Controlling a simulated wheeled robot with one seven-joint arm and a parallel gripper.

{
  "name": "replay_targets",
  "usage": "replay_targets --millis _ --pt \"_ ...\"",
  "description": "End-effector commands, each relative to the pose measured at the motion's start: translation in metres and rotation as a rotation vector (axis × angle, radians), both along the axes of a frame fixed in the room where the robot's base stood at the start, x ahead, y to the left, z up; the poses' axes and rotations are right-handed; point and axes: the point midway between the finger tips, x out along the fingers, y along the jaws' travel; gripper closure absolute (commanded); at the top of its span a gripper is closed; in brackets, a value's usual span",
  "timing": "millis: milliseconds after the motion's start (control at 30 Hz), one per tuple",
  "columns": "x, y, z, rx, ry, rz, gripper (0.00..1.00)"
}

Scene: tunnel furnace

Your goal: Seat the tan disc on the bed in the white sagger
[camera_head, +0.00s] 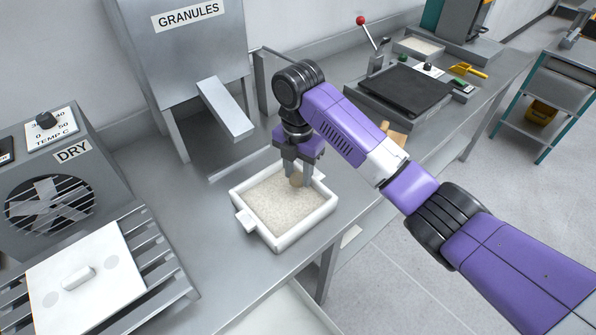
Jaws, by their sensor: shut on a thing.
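The white sagger (284,238) is an open square tray with side handles, standing on the steel bench. A pale granular bed (282,206) fills it with a fairly level surface. My gripper (298,181) points down over the back right part of the sagger. It is shut on the tan disc (296,180), which shows between the fingers on edge or tilted. The disc is at or just above the bed; I cannot tell whether it touches. The fingers hide part of the disc.
The granules hopper (200,50) with its chute (225,108) stands behind the sagger. A dryer (55,170) and a white lid (85,278) on a slatted rack are at the left. A black plate press (398,90) and yellow scoop (468,70) are at the back right.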

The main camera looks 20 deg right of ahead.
Motion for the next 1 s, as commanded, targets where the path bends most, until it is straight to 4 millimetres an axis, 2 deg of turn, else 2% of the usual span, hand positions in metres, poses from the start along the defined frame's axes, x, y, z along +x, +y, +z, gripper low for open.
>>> replay_targets --millis 500,1000 --pt "0.000 0.000 -0.024 -0.001 0.001 0.001 1.00" --pt "0.000 0.000 -0.026 0.000 0.000 0.000 1.00"
